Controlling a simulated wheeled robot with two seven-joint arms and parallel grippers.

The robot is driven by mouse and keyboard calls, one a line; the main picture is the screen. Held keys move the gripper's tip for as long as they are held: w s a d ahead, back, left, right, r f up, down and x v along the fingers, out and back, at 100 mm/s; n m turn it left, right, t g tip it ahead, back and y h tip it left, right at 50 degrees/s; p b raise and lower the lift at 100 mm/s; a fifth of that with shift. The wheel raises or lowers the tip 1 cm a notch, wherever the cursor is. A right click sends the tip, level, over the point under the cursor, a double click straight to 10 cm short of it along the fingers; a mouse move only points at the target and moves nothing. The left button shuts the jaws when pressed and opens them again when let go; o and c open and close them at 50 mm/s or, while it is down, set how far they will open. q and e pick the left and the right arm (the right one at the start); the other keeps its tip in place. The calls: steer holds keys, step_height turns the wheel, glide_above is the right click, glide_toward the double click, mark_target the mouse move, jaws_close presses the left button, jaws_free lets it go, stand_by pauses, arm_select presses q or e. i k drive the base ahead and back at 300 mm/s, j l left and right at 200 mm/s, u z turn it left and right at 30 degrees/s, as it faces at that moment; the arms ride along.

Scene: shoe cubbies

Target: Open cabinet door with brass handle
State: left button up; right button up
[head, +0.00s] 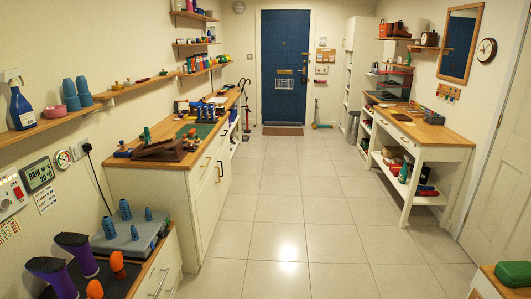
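A white cabinet (200,210) with a wooden top stands along the left wall. Its front faces the aisle on the right. A small yellowish, brass-looking handle (207,161) sits near the top of this front, and a dark upright handle (219,170) is just beyond it. The fronts look shut and are seen at a steep angle, so their edges are hard to make out. Neither my left nor my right gripper is in view.
The tiled floor (290,220) is clear down the middle to the blue door (285,62). A near-left unit holds boots (75,250) and a grey box (130,240). A white bench (425,135) stands on the right; a green case (513,273) is at lower right.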

mark_target(204, 201)
steer(key=i, duration=2.45)
steer(key=i+l+u, duration=0.1)
steer(key=i+u, duration=0.35)
steer(key=i, duration=0.7)
steer(key=i+u, duration=0.65)
steer(key=u, duration=0.2)
steer(key=i+l+u, duration=0.25)
steer(key=u, duration=0.2)
steer(key=i, duration=0.1)
